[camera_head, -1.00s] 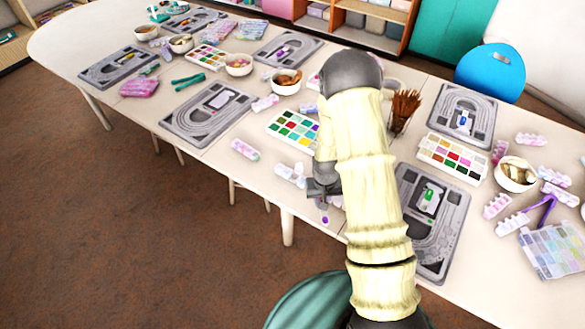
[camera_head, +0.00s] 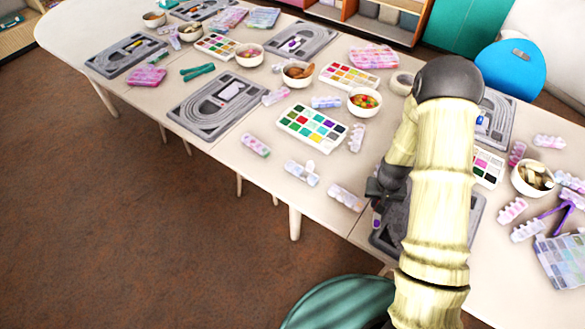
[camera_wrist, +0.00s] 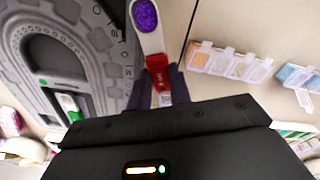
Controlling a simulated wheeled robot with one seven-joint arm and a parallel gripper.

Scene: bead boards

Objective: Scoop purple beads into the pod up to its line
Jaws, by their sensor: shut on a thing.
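My gripper (camera_wrist: 162,82) is shut on the red and white handle of a scoop (camera_wrist: 150,45). The scoop's oval bowl is filled with purple beads (camera_wrist: 145,16). In the head view, my gripper (camera_head: 382,192) is over the left edge of a grey bead board (camera_head: 468,222), with the purple scoop tip just below it. In the wrist view, the board (camera_wrist: 30,45) lies left of the scoop. A small white case with a green part (camera_wrist: 69,106) sits in the board's middle; it may be the pod. Its line cannot be made out. My arm hides much of the board in the head view.
A multi-coloured bead tray (camera_head: 311,133) and a bowl of mixed beads (camera_head: 364,103) stand left of my arm. Clear lidded boxes (camera_head: 346,198) lie near the gripper; a row also shows in the wrist view (camera_wrist: 232,63). A white bowl (camera_head: 533,180) stands right.

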